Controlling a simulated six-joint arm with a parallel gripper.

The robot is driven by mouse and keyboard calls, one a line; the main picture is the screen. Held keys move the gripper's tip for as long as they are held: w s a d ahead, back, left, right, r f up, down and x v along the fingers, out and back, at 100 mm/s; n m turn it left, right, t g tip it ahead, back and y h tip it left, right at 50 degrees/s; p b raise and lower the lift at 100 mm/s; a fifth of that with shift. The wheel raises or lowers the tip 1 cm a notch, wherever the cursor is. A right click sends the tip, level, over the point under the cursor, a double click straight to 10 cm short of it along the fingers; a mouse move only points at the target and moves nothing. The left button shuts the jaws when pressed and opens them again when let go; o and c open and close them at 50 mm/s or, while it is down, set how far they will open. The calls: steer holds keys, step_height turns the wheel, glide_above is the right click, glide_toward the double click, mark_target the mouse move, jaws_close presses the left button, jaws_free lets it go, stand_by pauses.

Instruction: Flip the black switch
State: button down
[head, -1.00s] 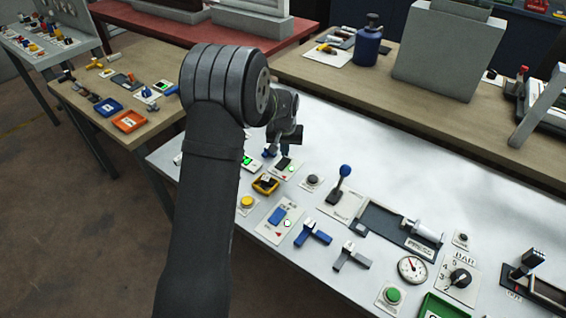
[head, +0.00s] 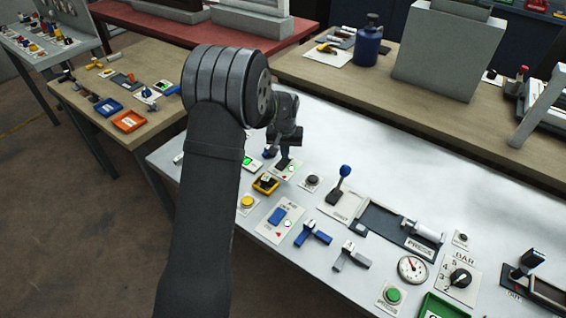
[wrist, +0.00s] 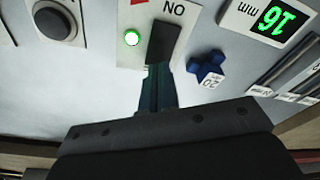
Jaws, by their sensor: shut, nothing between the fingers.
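The black switch (wrist: 162,42) is a rocker on a white plate marked "ON", with a lit green lamp beside it in the wrist view. In the head view the switch (head: 283,163) is partly hidden just below my gripper (head: 285,153). In the wrist view my gripper (wrist: 156,88) is shut and empty, its fingertips at the near end of the switch. I cannot tell whether they touch it.
A blue star knob (wrist: 206,68) and a green number display (wrist: 268,20) sit close to the switch. A dark round button (wrist: 55,20) is on the other side. A yellow-black control (head: 265,184) and a blue-handled lever (head: 341,185) are nearby on the white table.

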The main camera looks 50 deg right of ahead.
mark_target(285, 161)
steer(key=shift+f, duration=0.85)
stand_by(0.3)
steer(key=shift+r, duration=3.55)
steer(key=shift+f, duration=0.15)
step_height(285, 161, down, 7)
steer(key=shift+r, duration=0.1)
steer(key=shift+r, duration=0.15)
